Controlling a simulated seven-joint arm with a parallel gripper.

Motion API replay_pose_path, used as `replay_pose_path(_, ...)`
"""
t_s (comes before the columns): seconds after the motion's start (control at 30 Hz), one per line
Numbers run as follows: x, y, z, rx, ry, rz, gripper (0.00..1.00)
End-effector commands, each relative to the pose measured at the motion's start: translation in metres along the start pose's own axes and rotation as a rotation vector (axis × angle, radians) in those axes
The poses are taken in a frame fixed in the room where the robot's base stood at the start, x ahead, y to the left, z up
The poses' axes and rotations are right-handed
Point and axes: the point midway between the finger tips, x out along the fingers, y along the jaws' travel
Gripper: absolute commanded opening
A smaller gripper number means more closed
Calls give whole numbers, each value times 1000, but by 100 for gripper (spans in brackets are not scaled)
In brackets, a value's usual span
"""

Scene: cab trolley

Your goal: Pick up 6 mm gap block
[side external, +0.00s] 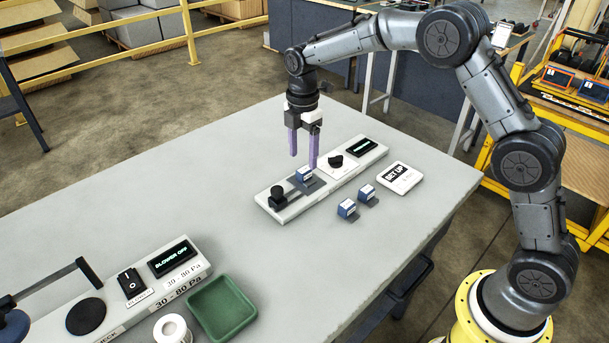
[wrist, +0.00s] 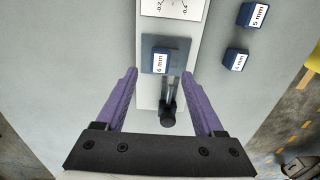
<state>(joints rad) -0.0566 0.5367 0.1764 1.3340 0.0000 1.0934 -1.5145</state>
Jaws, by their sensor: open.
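The 6 mm gap block (wrist: 161,62) is blue with a white label and sits on a dark plate of the grey gauge device. In the side external view the block (side external: 305,175) is on the device, just below my gripper. My gripper (side external: 303,162) has purple fingers, points down and is open and empty. In the wrist view its fingertips (wrist: 160,72) are spread wide, one to each side of the block's line. The fingers appear above the block and not touching it.
Two more blue blocks, one marked 5 mm (wrist: 253,15), the other (wrist: 236,60) hard to read, stand on the table right of the device. The device has a black knob (side external: 278,195). A green tray (side external: 222,307) is front left.

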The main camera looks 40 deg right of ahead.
Motion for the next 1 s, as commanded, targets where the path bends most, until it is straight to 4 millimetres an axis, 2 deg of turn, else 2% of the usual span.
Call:
replay_pose_path(0.1,19,0,4,1,0,-5,70)
replay_pose_path(0.23,35,0,4,0,0,-4,70)
replay_pose_path(0.57,42,1,4,0,0,-1,70)
replay_pose_path(0.93,42,1,4,0,0,-1,5)
replay_pose_path(0.97,42,1,4,0,0,-1,0)
replay_pose_path(1.0,42,1,4,0,0,-1,0)
